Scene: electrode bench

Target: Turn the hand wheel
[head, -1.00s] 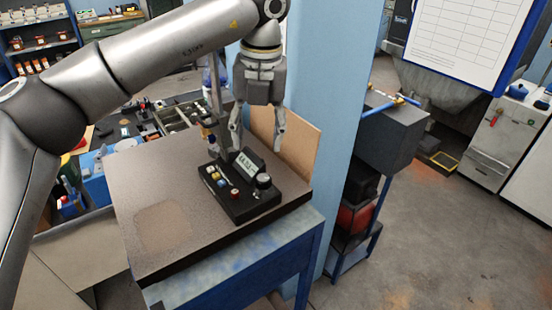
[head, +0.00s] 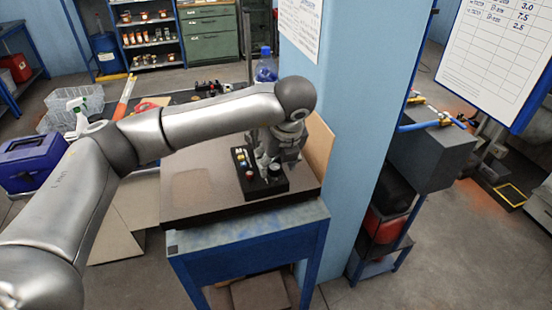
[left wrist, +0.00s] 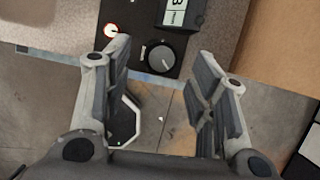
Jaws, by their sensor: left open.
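The black control box (head: 264,188) stands on the granite-like slab. It carries small coloured buttons and a round dark knob (head: 274,170), which is the only wheel-like part I can make out. My left gripper (head: 267,161) is open, pointing down over the right part of the box. Its fingers straddle the knob with gaps on both sides; contact is not visible. My right gripper is not in view.
The slab (head: 192,187) lies on a blue-framed stand (head: 245,245), mostly clear on its left. A tan board (head: 318,146) and a blue pillar (head: 345,140) rise close on the right. A cluttered bench is behind. A grey box (head: 432,155) stands farther right.

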